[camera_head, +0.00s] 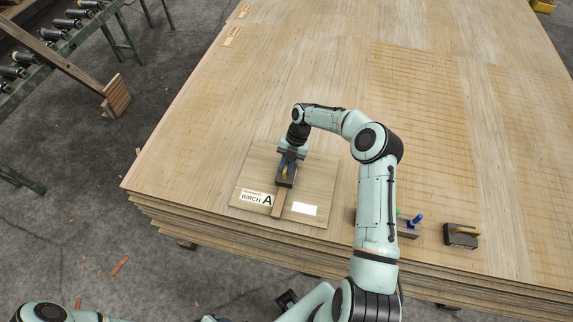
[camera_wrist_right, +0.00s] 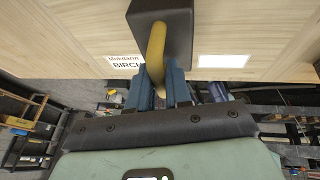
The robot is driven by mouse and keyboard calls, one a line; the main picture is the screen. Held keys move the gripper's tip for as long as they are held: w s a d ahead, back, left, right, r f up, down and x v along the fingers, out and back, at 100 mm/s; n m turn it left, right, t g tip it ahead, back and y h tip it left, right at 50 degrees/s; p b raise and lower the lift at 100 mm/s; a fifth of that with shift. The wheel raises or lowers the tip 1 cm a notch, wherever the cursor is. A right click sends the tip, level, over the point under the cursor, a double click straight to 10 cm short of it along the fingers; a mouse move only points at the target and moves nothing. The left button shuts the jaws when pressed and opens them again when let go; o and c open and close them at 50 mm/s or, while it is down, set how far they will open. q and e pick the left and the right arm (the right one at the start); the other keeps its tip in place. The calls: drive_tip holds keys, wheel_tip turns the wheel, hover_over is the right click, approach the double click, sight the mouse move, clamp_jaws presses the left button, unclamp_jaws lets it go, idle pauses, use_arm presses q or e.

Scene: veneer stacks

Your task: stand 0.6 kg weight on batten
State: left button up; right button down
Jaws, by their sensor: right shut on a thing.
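My right gripper (camera_head: 288,163) is shut on the yellow handle of a dark block-shaped weight (camera_head: 286,179). The weight and its curved handle also show in the right wrist view (camera_wrist_right: 172,22), between my blue fingers. The weight is upright over the wooden batten (camera_head: 278,206), whose near end sticks out in front of it. The weight hides the rest of the batten, and I cannot tell whether they touch. The batten lies on a square veneer sheet (camera_head: 322,185) with a "BIRCH A" label. No mass marking is readable.
A block with blue and green knobs (camera_head: 410,230) is partly behind my right arm. The far stack top is clear. A roller conveyor (camera_head: 60,40) stands at upper left.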

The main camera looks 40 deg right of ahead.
drive_tip(key=c, duration=1.1)
unclamp_jaws()
drive_tip(key=shift+f, duration=0.1)
drive_tip(key=shift+o, duration=0.2)
drive_tip(key=v, duration=1.2)
drive_tip(key=shift+p, duration=0.45)
drive_tip(key=shift+s, duration=0.1)
